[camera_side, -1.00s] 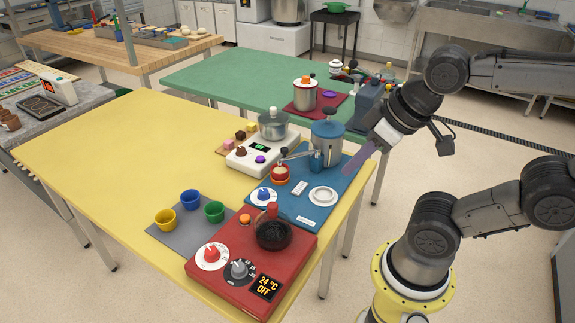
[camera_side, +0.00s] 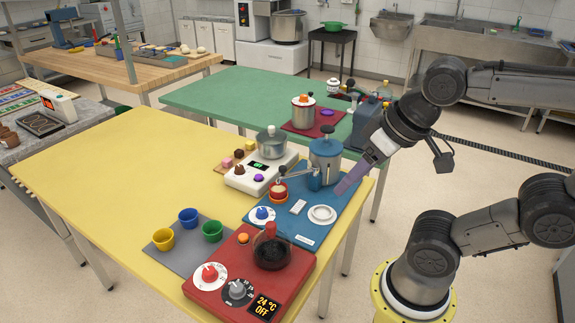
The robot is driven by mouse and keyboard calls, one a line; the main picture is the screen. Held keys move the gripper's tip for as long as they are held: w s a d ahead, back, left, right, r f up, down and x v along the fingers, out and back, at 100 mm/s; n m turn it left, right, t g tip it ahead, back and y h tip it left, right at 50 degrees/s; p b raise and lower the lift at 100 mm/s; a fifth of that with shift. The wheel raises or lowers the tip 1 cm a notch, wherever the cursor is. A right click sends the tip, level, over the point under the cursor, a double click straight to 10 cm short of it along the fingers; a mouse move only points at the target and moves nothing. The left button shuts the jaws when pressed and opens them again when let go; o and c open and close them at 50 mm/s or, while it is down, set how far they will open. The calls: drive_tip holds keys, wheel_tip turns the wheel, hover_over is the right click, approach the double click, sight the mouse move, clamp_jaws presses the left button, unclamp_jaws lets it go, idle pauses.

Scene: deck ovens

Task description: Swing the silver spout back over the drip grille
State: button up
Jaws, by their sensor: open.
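The silver spout (camera_side: 299,174) sticks out to the left from the blue dispenser (camera_side: 326,160), with its dark-tipped end near the red cup (camera_side: 279,192). A small pale rectangle (camera_side: 298,207) on the blue base may be the drip grille; it is too small to be sure. The spout points left of it. My gripper (camera_side: 342,188) is open and empty, with its purplish fingers slanting down to the left, just right of the dispenser. The gap between the fingers is too small to make out, and I cannot tell if they touch anything.
A white round dish (camera_side: 321,215) and a blue knob (camera_side: 263,213) are on the blue base (camera_side: 286,230). A white scale with a metal pot (camera_side: 271,145) stands behind left. A red heater (camera_side: 215,288) with a dark flask is in front. The yellow table (camera_side: 110,165) is clear at left.

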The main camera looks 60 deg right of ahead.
drive_tip(key=w+d+r+m, duration=0.2)
drive_tip(key=w+r+m, duration=0.4)
drive_tip(key=m+g, duration=0.5)
drive_tip(key=m, duration=0.3)
hover_over(283, 167)
wheel_tip(283, 167, down, 8)
drive_tip(key=r, duration=0.1)
wheel_tip(283, 167, down, 14)
drive_tip(key=shift+f, duration=0.1)
clamp_jaws()
